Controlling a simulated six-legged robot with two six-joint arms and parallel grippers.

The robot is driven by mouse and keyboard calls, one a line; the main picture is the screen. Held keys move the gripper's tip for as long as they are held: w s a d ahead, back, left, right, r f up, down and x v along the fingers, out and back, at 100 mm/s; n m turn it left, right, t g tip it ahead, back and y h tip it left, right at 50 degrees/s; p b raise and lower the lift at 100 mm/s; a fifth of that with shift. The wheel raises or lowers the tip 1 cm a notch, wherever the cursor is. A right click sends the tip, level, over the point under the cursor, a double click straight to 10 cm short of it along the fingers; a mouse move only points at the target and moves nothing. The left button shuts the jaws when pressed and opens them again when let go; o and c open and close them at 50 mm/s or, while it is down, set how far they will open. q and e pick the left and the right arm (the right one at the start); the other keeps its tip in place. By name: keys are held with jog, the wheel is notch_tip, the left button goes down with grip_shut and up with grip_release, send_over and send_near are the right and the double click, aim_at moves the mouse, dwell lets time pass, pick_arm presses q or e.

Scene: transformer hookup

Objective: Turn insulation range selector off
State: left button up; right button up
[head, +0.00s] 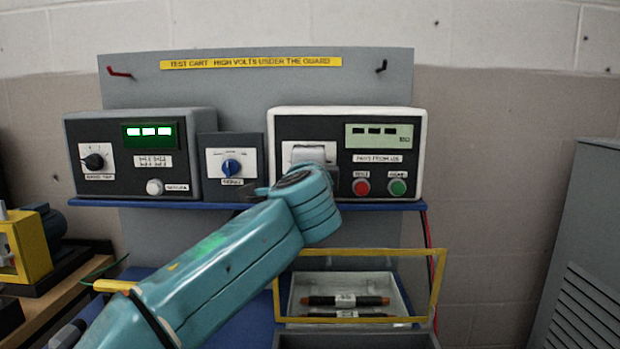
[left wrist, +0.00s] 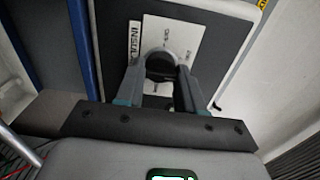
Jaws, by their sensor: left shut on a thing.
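The insulation range selector is a dark round knob (left wrist: 160,64) on a white dial plate (left wrist: 187,36) with small marks and a label starting "INSUL". My left gripper (left wrist: 161,74) is shut on this knob, one finger on each side, in the left wrist view. In the head view my left arm reaches up from the lower left, and the left gripper (head: 308,154) is at the left part of the white-framed tester (head: 385,154). The knob is hidden there behind my wrist. My right gripper is not in view.
A blue knob (head: 231,167) on a small box and a dark-framed unit with a black knob (head: 94,161) stand to the left. Red (head: 361,187) and green (head: 397,187) buttons sit close right of my wrist. A yellow-framed guard (head: 437,283) is below, around a tray with dark rods.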

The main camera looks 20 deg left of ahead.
pick_arm(q)
jog(key=shift+f+n+b, duration=0.1)
jog(key=shift+n+b, duration=2.6)
jog(key=shift+n, duration=6.4)
jog(key=o, duration=1)
jog(key=shift+o, duration=0.2)
